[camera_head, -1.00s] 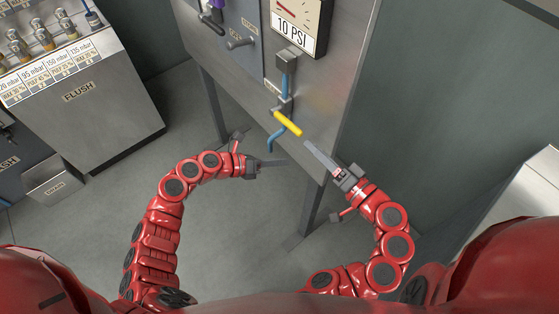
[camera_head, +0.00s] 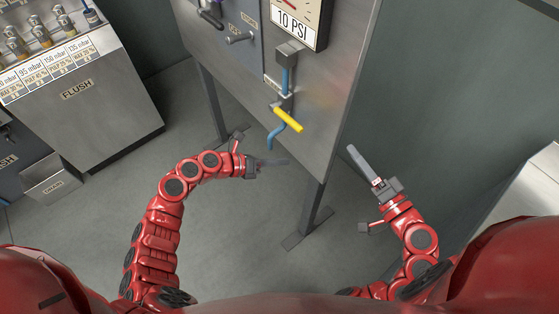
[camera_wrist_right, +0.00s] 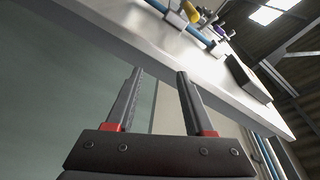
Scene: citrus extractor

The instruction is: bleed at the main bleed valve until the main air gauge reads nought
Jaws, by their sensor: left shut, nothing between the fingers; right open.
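The valve with a yellow lever (camera_head: 288,120) sits on a blue pipe (camera_head: 277,136) low on the grey panel's front. The lever slants down to the right. A yellow part (camera_wrist_right: 208,17) shows at the top of the right wrist view. The air gauge (camera_head: 296,15) above is cut by the top edge; its plate reads 10 PSI. My right gripper (camera_head: 353,151) is open and empty, right of the panel and apart from the lever. Its spread fingers show in the right wrist view (camera_wrist_right: 160,73). My left gripper (camera_head: 284,161) is shut and empty below the pipe's end.
The grey panel (camera_head: 335,90) stands on legs (camera_head: 312,205). A cabinet marked FLUSH (camera_head: 110,115) with small brass fittings stands at the left, with a drain box (camera_head: 50,182) beside it. A pale box (camera_head: 530,190) stands at the right. Floor between is clear.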

